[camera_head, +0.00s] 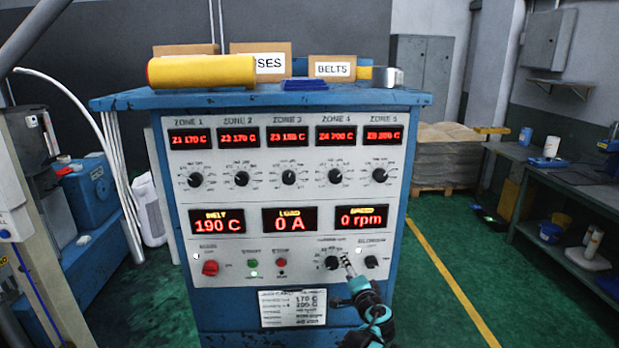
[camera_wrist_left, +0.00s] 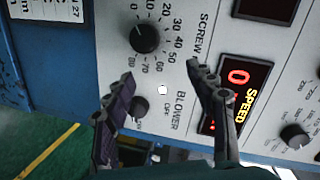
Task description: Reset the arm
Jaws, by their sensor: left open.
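My left gripper (camera_head: 347,262) reaches up from the bottom of the head view to the lower right of the control panel (camera_head: 225,265). In the left wrist view the gripper (camera_wrist_left: 161,73) is open, with nothing between its fingers. The black screw speed knob (camera_wrist_left: 145,38) lies just beyond the fingertips. It also shows in the head view (camera_head: 332,263), just left of the gripper. The blower knob (camera_wrist_left: 140,115) is partly hidden by one finger; it shows at the right in the head view (camera_head: 372,262). The speed display (camera_head: 361,219) reads 0 rpm. My right gripper is not in view.
A red switch (camera_head: 210,268) and green (camera_head: 253,263) and red (camera_head: 281,262) buttons sit at lower left on the panel. A yellow roll (camera_head: 202,72) and boxes stand on the cabinet. A bench (camera_head: 560,185) is at right; green floor between is clear.

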